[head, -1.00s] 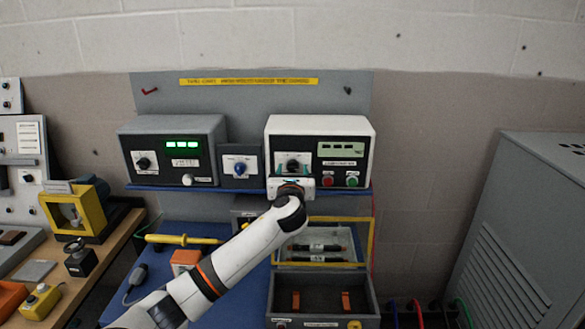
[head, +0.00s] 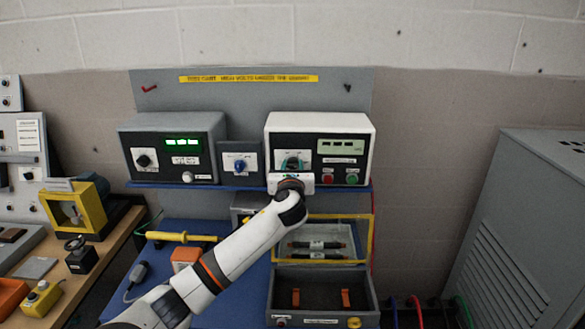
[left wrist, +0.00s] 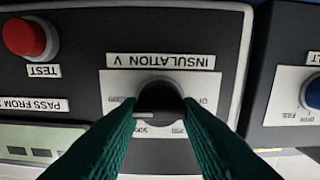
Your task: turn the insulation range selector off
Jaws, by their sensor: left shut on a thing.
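The insulation tester is a white box with a dark front (head: 341,134) at the back centre. Its insulation range selector is a dark round knob (left wrist: 160,97) on a white plate under the label "INSULATION V", seen upside down in the left wrist view. My left gripper (head: 291,164) is at the front of this selector. In the left wrist view its two green fingers (left wrist: 160,118) are shut on the knob, one on each side. A pale line on the knob points toward picture left, away from the OFF mark at right. The fingers partly hide the scale. My right gripper is not in view.
Beside the selector are a red button (head: 327,180) and a green button (head: 352,179). A small box with a blue knob (head: 240,167) and a grey meter (head: 172,128) stand left on the shelf. A lidded case (head: 323,297) lies below, and a grey cabinet (head: 520,240) stands right.

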